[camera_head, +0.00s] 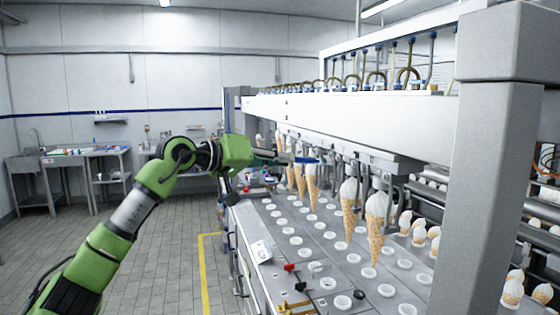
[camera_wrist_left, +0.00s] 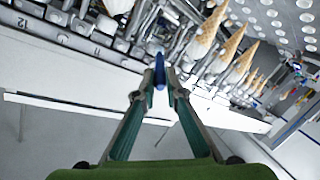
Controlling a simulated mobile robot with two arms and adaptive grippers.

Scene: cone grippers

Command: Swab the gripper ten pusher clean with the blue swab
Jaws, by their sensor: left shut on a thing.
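My left gripper (camera_head: 284,159) reaches in from the left to the row of cone grippers (camera_head: 350,157) under the white beam. It is shut on the blue swab (camera_head: 306,160), whose blue end points right, among the hanging cones. In the left wrist view the green fingers (camera_wrist_left: 160,92) close on the swab (camera_wrist_left: 159,70), which points at the gripper row (camera_wrist_left: 190,50). That view is tilted, and labels 12 (camera_wrist_left: 23,23) and 11 (camera_wrist_left: 97,51) show on the row. I cannot make out a label ten or its pusher, nor tell whether the swab touches anything. My right gripper is not in view.
Several cones, some with white ice cream (camera_head: 376,208), hang close right of the swab. Below is a grey plate (camera_head: 318,256) with white-ringed holes. A grey post (camera_head: 490,150) stands at right. The tiled floor (camera_head: 150,255) at left is open, with sinks (camera_head: 35,165) at the back.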

